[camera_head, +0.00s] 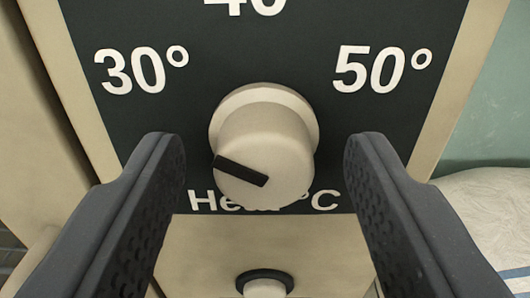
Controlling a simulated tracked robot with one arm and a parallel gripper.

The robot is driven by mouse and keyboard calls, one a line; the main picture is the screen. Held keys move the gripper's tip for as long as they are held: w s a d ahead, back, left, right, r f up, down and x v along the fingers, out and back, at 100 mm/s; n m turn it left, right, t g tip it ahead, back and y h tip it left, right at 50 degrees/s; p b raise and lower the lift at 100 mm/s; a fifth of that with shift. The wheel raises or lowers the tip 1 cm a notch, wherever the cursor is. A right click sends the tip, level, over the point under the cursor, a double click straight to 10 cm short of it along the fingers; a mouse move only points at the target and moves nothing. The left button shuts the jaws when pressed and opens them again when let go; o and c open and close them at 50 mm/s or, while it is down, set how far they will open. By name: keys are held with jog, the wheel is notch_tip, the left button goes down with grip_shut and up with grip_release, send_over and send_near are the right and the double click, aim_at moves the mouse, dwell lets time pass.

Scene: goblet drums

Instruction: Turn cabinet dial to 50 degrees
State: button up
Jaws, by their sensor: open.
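The cabinet dial (270,135) is a cream round knob on a dark panel (200,105). Its black pointer mark (240,171) slants from upper left to lower right across the knob's face, with one end at the knob's left edge. The white "30°" (141,69) is at the upper left of the knob and the "50°" (382,69) at the upper right. A partly cut-off "40" (245,6) is at the top. My gripper (265,160) is open, with one dark finger on each side of the knob and visible gaps between; neither finger appears to touch it.
Below the panel, a small round knob or button with a dark ring (265,282) sits on the cream cabinet front (215,245). Lettering under the dial is partly hidden by the knob. A pale cushion-like surface (500,215) and a green wall (505,110) are at the right.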

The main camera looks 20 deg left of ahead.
jog(key=c, duration=1)
jog(key=shift+o, duration=0.2)
